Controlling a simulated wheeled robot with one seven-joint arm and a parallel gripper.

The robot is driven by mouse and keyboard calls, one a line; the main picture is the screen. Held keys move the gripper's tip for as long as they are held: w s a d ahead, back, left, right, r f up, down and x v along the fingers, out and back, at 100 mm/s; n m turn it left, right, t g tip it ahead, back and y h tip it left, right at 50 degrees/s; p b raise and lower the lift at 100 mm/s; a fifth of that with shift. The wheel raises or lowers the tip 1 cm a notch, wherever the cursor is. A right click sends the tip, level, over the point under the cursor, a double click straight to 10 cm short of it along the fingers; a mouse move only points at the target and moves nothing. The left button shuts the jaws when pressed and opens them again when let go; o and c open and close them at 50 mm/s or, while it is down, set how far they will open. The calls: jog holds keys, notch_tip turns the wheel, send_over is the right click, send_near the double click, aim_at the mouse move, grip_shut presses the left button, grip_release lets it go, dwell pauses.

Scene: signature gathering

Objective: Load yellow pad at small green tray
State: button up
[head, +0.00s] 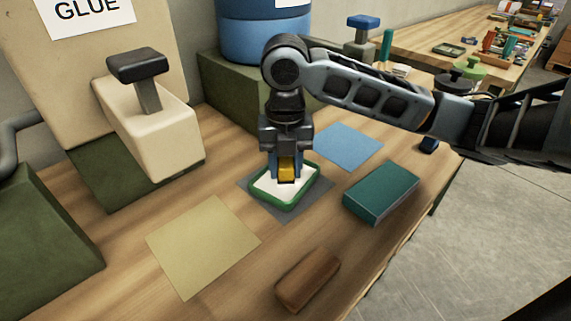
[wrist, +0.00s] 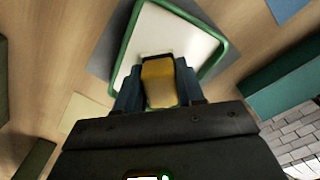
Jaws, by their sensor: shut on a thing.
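The yellow pad (head: 287,172) is a small yellow block with a dark lower part, held between the fingers of my gripper (head: 286,175). It also shows in the wrist view (wrist: 159,82) between the two fingers. The small green tray (head: 313,189) has a green rim and a white inside and lies on a grey mat. In the wrist view the tray (wrist: 182,12) is just beyond the fingertips. My gripper is shut on the pad over the tray's white inside. I cannot tell whether the pad touches it.
A teal box (head: 381,192) lies right of the tray, a brown block (head: 307,280) in front. A yellowish mat (head: 203,245) and a blue mat (head: 348,146) lie flat nearby. A cream block with a black handle (head: 150,125) stands at the left.

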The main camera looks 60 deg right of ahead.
aim_at(286, 161)
jog(key=shift+r+p, duration=2.05)
jog(key=shift+r, duration=1.25)
